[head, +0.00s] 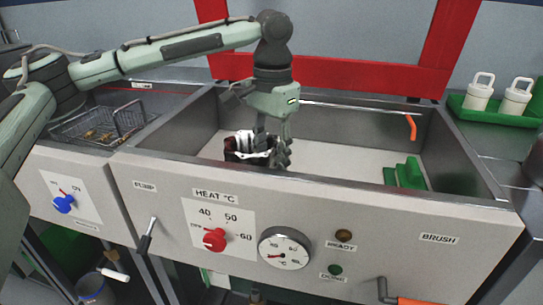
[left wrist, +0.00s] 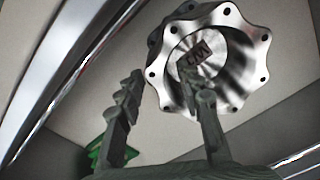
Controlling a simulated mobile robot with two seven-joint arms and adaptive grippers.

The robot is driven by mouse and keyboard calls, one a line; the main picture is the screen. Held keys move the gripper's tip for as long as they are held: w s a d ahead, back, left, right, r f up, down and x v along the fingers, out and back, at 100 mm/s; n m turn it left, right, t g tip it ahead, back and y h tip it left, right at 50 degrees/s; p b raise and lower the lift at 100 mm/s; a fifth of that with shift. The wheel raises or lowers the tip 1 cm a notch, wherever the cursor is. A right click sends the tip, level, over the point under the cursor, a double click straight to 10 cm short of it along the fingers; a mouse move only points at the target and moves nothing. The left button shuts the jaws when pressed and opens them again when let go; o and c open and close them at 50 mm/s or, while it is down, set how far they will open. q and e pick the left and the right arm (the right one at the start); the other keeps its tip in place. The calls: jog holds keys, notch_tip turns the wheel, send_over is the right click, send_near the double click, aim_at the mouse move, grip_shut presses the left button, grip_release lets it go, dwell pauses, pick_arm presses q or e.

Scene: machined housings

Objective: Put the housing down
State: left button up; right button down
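The housing (left wrist: 235,60) is a shiny metal part with a scalloped flange, bolt holes and a dark label in its bore, seen from above in the left wrist view. In the head view the housing (head: 246,147) shows as a dark and bright shape low in the basin (head: 330,159). My left gripper (head: 273,155) points down into the basin just right of it. In the left wrist view its fingers (left wrist: 165,78) are apart. One finger overlaps the bore and the other is outside the flange with a visible gap. My right gripper is not in view.
A green stepped block (head: 406,173) and an orange hook (head: 411,127) are at the basin's right. A wire basket (head: 103,124) stands left. A green tray (head: 497,113) with white bottles is at back right.

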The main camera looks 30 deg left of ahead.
pick_arm(q)
jog(key=shift+r, duration=0.4)
notch_tip(320, 180, up, 10)
jog(key=shift+d+r, duration=0.15)
jog(key=shift+r, duration=0.5)
